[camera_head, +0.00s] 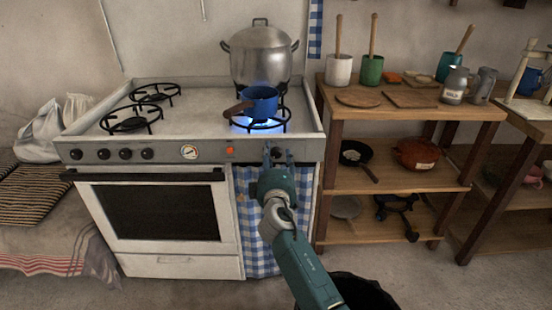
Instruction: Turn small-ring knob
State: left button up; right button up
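The white stove's front panel (200,151) carries several dark knobs at its left, including a knob (147,154), and a red-orange button or light (229,151). My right gripper (277,153) is at the right part of this panel, its fingers pointing at it. The fingers appear apart on either side of a dark knob there, which they mostly hide; whether they touch it I cannot tell. Above, a blue flame (250,125) burns on the front right ring under a small blue pot (262,101). My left gripper is not in view.
A large lidded steel pot (260,55) stands on the back right ring. The left rings (132,122) are bare and unlit. The oven handle (145,176) runs below the panel. A wooden shelf (415,113) with jars and boards stands close at the right.

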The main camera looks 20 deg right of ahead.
jog(key=shift+s+f, duration=0.2)
jog(key=shift+s, duration=0.1)
jog(key=v, duration=1.1)
jog(key=shift+s, duration=0.2)
jog(key=shift+a+r, duration=0.1)
jog(key=shift+a, duration=0.05)
